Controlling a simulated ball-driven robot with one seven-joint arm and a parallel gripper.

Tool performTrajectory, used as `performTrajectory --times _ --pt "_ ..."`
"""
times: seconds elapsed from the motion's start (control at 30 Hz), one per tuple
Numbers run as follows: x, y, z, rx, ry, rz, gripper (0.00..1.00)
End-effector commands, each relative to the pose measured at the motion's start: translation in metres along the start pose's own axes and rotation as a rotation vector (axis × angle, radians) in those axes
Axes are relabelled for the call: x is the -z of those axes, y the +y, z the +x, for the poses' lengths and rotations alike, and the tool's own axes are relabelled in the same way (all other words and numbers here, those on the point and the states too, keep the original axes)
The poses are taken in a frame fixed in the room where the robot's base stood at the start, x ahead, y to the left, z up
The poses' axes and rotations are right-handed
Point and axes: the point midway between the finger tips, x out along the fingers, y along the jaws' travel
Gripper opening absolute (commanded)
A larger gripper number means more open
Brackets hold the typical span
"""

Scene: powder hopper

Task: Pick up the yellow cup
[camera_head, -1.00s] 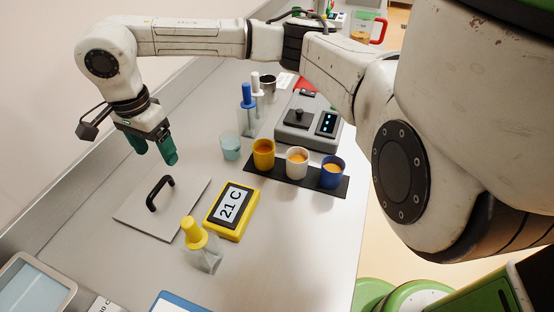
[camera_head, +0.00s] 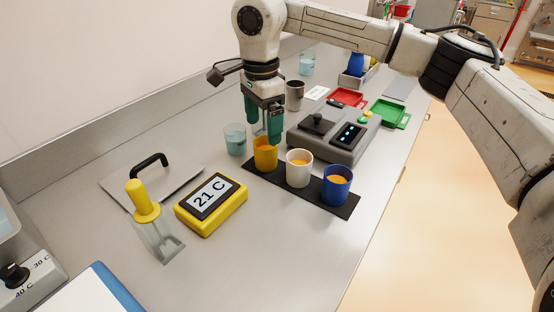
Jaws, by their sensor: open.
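The yellow cup (camera_head: 265,156) stands upright at the left end of a black mat (camera_head: 345,210), with orange contents inside. A white cup (camera_head: 299,173) and a blue cup (camera_head: 336,190) stand to its right on the same mat, also with orange contents. My gripper (camera_head: 263,122) is open with green fingers pointing down, just above and behind the yellow cup in the picture. The right finger overlaps the cup's far rim in view. I cannot tell whether it touches the cup. Nothing is held.
A glass of bluish liquid (camera_head: 236,139) stands close left of the yellow cup. A grey device with a display (camera_head: 335,133) is behind the cups.

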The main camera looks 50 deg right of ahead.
Motion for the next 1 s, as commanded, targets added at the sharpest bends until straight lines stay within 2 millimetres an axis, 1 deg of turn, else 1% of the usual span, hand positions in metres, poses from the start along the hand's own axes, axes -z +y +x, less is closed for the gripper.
performTrajectory --times 0.1,0.2,0.37,0.63,0.8,1.0 --pt "0.0 0.001 0.019 -0.004 -0.002 0.001 0.89" --pt "0.0 0.001 0.033 -0.003 -0.002 0.0 0.89" --pt "0.001 0.001 0.046 -0.002 -0.002 0.0 0.89" --pt "0.002 0.002 0.083 -0.003 -0.001 0.0 0.89" --pt "0.002 0.002 0.093 -0.001 0.0 0.0 0.89" --pt "0.002 0.002 0.093 -0.001 0.001 0.0 0.88"
